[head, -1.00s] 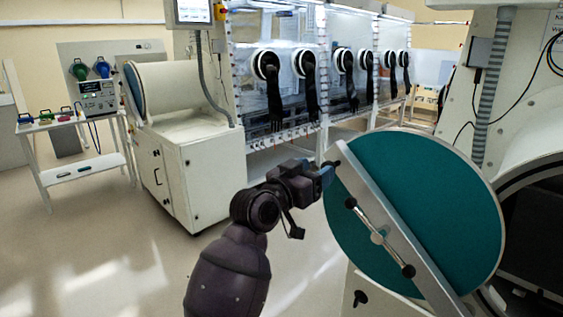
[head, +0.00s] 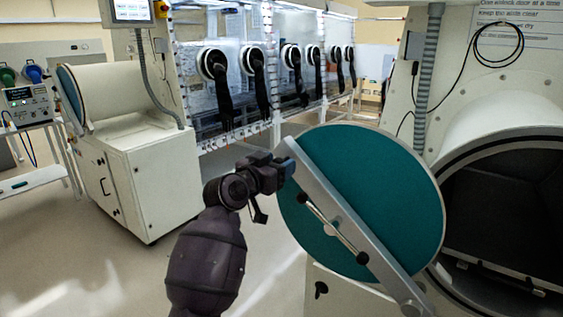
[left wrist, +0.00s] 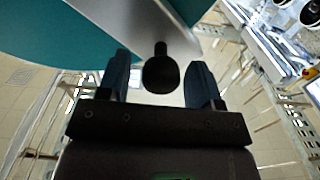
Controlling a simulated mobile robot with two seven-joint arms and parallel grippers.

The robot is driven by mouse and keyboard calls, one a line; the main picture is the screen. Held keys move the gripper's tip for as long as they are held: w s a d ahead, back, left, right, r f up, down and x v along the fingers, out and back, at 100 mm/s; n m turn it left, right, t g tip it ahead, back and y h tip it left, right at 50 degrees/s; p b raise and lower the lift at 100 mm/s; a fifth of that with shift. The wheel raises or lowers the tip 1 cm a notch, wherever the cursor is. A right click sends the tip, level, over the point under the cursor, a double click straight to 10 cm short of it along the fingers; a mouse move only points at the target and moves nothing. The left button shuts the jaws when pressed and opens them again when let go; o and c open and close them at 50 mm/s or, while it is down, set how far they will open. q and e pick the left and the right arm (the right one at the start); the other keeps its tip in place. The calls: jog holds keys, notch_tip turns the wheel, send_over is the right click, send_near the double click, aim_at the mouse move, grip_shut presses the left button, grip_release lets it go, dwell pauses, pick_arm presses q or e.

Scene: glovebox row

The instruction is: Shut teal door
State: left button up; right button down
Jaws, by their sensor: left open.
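The teal door (head: 395,190) is a round disc with a grey metal bar (head: 325,195) across it. It stands open, swung out to the left of the round chamber opening (head: 510,215). A thin handle rod with dark ends (head: 335,228) is fixed along the bar. My left gripper (head: 287,168) is at the bar's upper left end, by the door's outer edge. In the left wrist view its blue fingers (left wrist: 165,82) are open, with a black knob (left wrist: 160,72) between them and gaps on both sides. The teal face (left wrist: 50,75) also shows there. My right gripper is not in view.
A white glovebox row (head: 270,75) with black gloves runs along the back. A white cabinet (head: 145,180) with a cylindrical chamber stands at the left. The floor (head: 110,270) between the cabinet and my left arm is clear. A hanging black cable (head: 500,45) is above the opening.

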pick_arm(q)
jog(key=shift+x, duration=0.95)
grip_shut()
